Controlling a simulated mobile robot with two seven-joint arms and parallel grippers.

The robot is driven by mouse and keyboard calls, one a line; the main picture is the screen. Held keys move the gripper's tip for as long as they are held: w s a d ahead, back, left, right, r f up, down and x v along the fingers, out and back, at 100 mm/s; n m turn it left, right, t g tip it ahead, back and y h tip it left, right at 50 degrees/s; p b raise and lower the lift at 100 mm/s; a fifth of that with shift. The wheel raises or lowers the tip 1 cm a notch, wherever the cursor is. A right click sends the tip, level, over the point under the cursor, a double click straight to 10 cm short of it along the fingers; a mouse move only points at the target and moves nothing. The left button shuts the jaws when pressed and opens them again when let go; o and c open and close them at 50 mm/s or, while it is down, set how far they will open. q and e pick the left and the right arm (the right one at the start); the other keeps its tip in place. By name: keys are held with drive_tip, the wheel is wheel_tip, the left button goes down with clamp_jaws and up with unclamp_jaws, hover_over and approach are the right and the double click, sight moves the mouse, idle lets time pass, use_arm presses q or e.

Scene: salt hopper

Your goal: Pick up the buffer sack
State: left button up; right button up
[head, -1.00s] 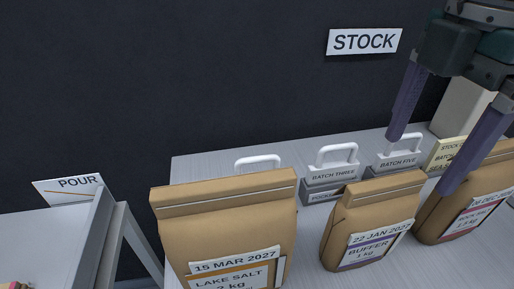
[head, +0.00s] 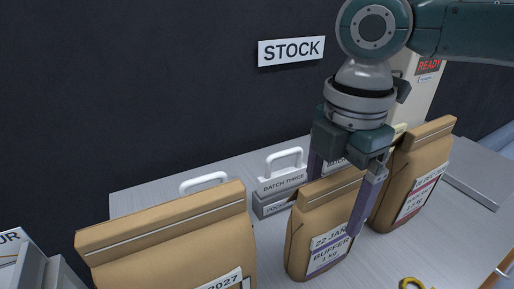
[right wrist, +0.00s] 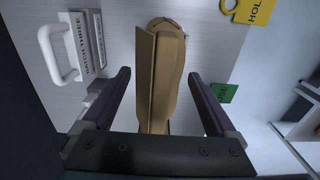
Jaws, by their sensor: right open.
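The buffer sack (head: 310,222) is a brown paper bag with a folded top and a white label with a purple band. It stands upright on the grey table, between two other sacks. My right gripper (head: 335,203) is open and points down over it, one finger on the far side and one on the near side. In the right wrist view, the buffer sack (right wrist: 166,75) is seen from above, between the spread fingers of the right gripper (right wrist: 158,73), with gaps on both sides. My left gripper is not in view.
The lake salt sack (head: 170,245) stands to the left and another brown sack (head: 415,175) close on the right. A grey batch three block with a white handle (head: 283,155) is behind. A yellow hold tag (right wrist: 255,10) and a green tag (right wrist: 223,93) lie nearby.

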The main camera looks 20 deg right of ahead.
drive_tip(key=shift+c, duration=0.4)
clamp_jaws()
drive_tip(key=shift+r, duration=0.1)
idle(0.5)
